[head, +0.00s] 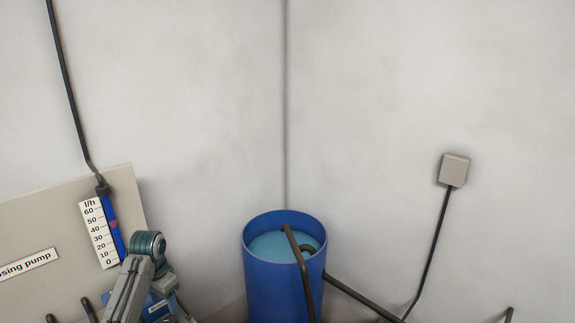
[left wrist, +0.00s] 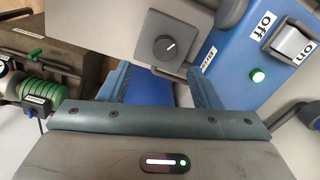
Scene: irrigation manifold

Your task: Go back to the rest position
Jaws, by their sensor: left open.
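My left gripper (left wrist: 158,84) is open in the left wrist view, with its two blue-grey fingers apart and nothing held between them. Past the fingers is a light grey housing with a black round knob (left wrist: 164,47). To its right is a blue box (left wrist: 232,62) with an Off/On rocker switch (left wrist: 291,44) and a lit green lamp. In the head view my left arm comes up at the bottom left, in front of a panel (head: 42,230). Its gripper is hard to make out there. My right gripper is in neither view.
A blue barrel (head: 270,281) of water with a dark pipe stands at the bottom middle. A flow scale (head: 101,232) is on the panel. A grey wall box (head: 454,170) with a cable is at right. A green coiled part (left wrist: 42,92) lies left of the gripper.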

